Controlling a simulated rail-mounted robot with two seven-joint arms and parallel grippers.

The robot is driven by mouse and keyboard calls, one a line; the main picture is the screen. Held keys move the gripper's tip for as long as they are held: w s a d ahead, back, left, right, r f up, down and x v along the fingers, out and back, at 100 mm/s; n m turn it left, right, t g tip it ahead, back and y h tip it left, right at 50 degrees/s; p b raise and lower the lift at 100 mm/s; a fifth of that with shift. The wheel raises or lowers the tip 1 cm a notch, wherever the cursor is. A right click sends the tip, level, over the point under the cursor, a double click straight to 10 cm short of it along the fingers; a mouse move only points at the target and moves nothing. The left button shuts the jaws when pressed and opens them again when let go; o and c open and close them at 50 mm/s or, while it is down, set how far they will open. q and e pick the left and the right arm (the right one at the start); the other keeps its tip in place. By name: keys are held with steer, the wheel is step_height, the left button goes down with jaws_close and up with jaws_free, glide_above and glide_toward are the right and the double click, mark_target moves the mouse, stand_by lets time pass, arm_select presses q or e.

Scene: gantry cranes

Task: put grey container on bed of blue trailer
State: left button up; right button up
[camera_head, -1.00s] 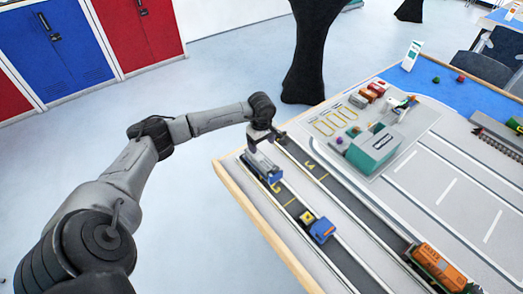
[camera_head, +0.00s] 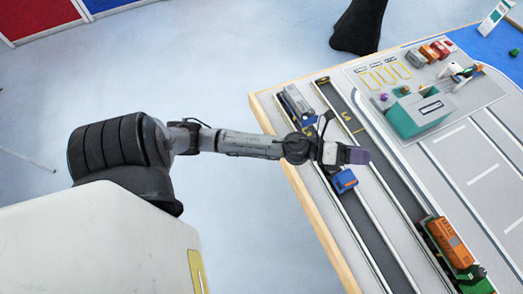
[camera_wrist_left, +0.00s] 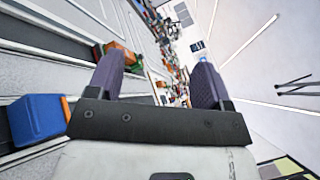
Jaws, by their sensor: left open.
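The grey container (camera_head: 296,103) is a small long box at the far end of the dark left lane. A blue piece (camera_head: 309,119), which looks like part of the blue trailer, shows at its near end. The view is too small to tell whether the container rests fully on the bed. My left gripper (camera_head: 358,155) is open, with purple fingers, over the lanes nearer than the container and apart from it. In the left wrist view the gripper (camera_wrist_left: 155,78) has nothing between its fingers. My right gripper is not in view.
A blue truck (camera_head: 343,181) stands in the left lane just below my gripper; it also shows in the wrist view (camera_wrist_left: 38,120). An orange train car (camera_head: 449,243) is at the lower right. A teal building (camera_head: 417,113) stands beyond the lanes. The wooden table edge (camera_head: 318,215) is at the left.

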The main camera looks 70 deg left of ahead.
arm_select(q)
steer(key=s+a+f+n+g+y, duration=0.2)
steer(key=s+f+n+y, duration=0.3)
steer(key=n, duration=0.5)
steer(key=s+a+f+n+g+y, duration=0.25)
steer(key=s+n+y, duration=0.3)
steer(key=n, duration=0.55)
steer(key=s+d+f+n+g, duration=0.2)
steer(key=s+f+n+g, duration=0.1)
steer(key=s, duration=0.5)
steer(key=s+d+f+n+g+h, duration=0.1)
steer(key=s+d+f+n+g, duration=0.2)
steer(key=s+g, duration=0.3)
steer(key=s+f+n, duration=0.1)
steer(key=s, duration=0.1)
steer(key=shift+s+d+n, duration=0.2)
steer(key=shift+s+n, duration=0.1)
